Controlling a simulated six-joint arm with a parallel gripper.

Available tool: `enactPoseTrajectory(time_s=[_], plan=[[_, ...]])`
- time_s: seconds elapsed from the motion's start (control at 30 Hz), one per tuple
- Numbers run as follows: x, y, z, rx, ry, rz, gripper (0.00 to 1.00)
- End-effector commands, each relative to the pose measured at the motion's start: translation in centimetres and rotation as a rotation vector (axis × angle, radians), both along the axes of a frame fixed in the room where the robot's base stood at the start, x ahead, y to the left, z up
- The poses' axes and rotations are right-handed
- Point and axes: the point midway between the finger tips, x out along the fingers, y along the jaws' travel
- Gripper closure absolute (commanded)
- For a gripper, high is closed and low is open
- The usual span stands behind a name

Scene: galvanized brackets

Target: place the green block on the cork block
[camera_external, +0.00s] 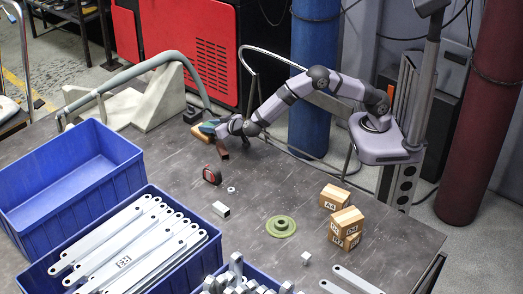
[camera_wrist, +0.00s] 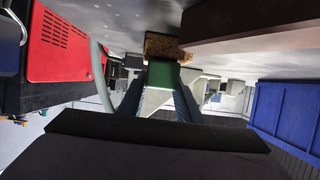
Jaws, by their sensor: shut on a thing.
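The green block (camera_wrist: 164,74) sits between the two fingers of my gripper (camera_wrist: 163,85) in the wrist view. The fingers are shut on it. The cork block (camera_wrist: 166,46), speckled brown, is right against the green block's far edge in that upside-down view, with the grey table beyond. I cannot tell whether the two blocks touch. In the external view my gripper (camera_external: 211,128) is low over the far part of the table, with the tan cork block (camera_external: 199,134) just by it. The green block is small and mostly hidden there.
A reddish-brown block (camera_external: 222,150) stands close beside the gripper; it looms large in the wrist view (camera_wrist: 260,30). A red tape measure (camera_external: 212,175), metal tube (camera_external: 220,210) and green flange (camera_external: 281,227) lie nearer. Blue bins (camera_external: 70,180) stand left, cartons (camera_external: 346,219) right.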

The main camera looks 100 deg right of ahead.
Motion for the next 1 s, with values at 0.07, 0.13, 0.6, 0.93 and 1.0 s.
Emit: enactPoseTrajectory(time_s=[0.07,0.13,0.6,0.93,1.0], plan=[[0.0,0.0,0.0,-0.001,-0.001,0.0,0.95],[0.0,0.0,-0.1,-0.001,-0.001,0.0,0.95],[0.0,0.0,-0.1,0.0,0.0,0.0,0.5],[-2.1,2.3,1.4,0.0,0.0,0.004,0.5],[-2.9,3.2,1.9,0.0,0.0,0.004,0.5]])
